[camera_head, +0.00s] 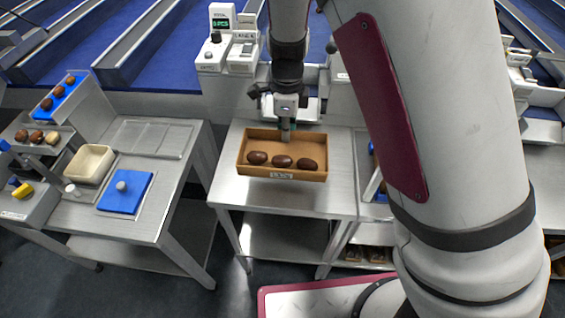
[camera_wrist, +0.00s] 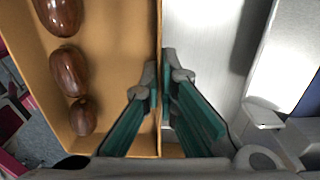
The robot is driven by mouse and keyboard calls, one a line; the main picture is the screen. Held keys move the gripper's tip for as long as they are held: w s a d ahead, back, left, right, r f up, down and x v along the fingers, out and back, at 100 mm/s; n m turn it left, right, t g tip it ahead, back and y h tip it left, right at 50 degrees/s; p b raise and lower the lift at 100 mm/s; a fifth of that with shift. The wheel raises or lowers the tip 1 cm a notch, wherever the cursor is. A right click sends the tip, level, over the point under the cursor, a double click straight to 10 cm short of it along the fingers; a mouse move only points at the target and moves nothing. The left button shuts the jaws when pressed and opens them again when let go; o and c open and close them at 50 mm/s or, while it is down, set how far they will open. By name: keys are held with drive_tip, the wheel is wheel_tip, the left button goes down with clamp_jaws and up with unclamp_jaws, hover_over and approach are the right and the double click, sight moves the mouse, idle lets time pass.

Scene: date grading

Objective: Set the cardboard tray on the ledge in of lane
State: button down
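The cardboard tray (camera_head: 245,160) is brown and open-topped, with a small label on its front and three dark brown dates (camera_head: 282,161) in a row inside. It is level over the middle steel table; I cannot tell whether it touches it. My gripper (camera_head: 287,133) points down at the tray's far wall. In the wrist view, its green-padded fingers (camera_wrist: 160,75) straddle the tray wall (camera_wrist: 158,30), one inside and one outside, closed tightly against it. The dates lie clear of the fingers. A pale ledge (camera_head: 225,93) runs behind the table, below the blue lanes, partly hidden by my arm.
A display and scale unit (camera_head: 223,40) stands on the ledge, left of my arm. The middle table's front strip (camera_head: 280,198) is bare. My arm hides much of the right side.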

wheel_tip(320, 180, down, 10)
drive_tip(key=shift+r, duration=0.15)
idle(0.3)
drive_tip(key=c, duration=1.8)
unclamp_jaws()
